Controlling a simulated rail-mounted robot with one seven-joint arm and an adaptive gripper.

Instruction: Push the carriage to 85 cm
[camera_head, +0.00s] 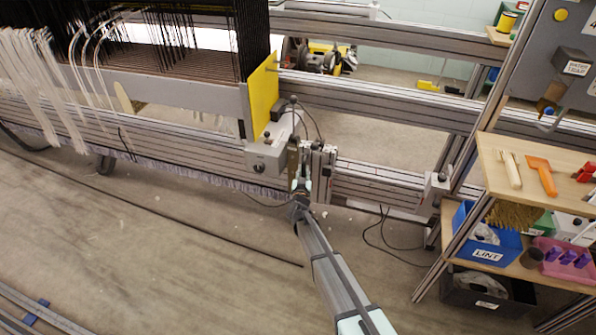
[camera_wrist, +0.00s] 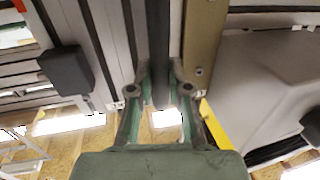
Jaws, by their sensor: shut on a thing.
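The carriage (camera_head: 320,160) appears to be the silver metal block on the long aluminium rail (camera_head: 372,188), just right of a grey box (camera_head: 267,156) with a tall yellow plate (camera_head: 263,95). My gripper (camera_head: 300,183) is at the front of the carriage, at its left side. In the wrist view, my gripper (camera_wrist: 160,92) has its two fingers closed around a dark upright bar (camera_wrist: 158,40). A brass-coloured plate (camera_wrist: 204,45) stands close to the right of the bar. No readable centimetre scale shows.
A grey end block (camera_head: 434,190) with a dark knob stands on the rail to the right. The rail between it and the carriage looks clear. A shelf (camera_head: 495,180) with tools and bins stands at the right. Black cables (camera_head: 385,235) hang below the rail.

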